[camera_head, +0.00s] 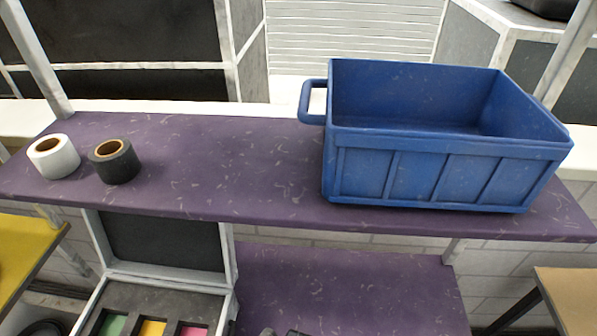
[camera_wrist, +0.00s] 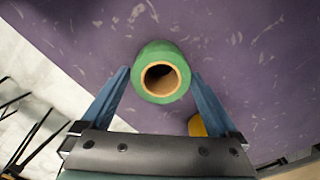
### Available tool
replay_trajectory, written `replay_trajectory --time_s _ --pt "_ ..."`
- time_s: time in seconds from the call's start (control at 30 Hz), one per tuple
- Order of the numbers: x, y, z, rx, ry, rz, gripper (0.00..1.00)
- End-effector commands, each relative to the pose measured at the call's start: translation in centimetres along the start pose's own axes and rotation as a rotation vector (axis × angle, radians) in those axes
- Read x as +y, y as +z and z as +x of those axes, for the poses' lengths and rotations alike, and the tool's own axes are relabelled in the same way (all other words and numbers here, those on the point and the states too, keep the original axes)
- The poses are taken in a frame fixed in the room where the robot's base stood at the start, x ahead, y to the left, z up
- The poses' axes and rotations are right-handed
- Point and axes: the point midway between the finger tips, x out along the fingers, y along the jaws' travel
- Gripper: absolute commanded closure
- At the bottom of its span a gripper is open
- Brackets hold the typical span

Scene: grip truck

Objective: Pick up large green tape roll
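A large green tape roll (camera_wrist: 156,49) with a brown cardboard core shows in the wrist view, on the purple surface. Its round open end faces the camera. My gripper (camera_wrist: 160,74) has its two blue fingers spread on the left and right of the roll. The fingertips are close to the roll's sides, and narrow gaps seem to remain; contact cannot be made out clearly. The green roll does not show in the head view.
A yellow object (camera_wrist: 197,125) is partly hidden behind my right finger. On the upper purple shelf (camera_head: 230,180) stand a white tape roll (camera_head: 62,163), a black tape roll (camera_head: 121,169) and a blue crate (camera_head: 430,175). An open case (camera_head: 150,290) with coloured blocks sits below left.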

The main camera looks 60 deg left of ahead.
Motion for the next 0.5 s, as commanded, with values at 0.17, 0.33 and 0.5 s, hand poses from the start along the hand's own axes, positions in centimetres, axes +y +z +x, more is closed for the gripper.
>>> replay_trajectory --time_s 0.17,0.33,0.5 --pt "-0.01 0.0 -0.03 0.0 0.0 0.0 0.4" --pt "-0.01 0.0 -0.04 0.0 0.0 0.0 0.7" --pt "-0.04 0.02 -0.07 0.0 -0.001 0.0 0.85"
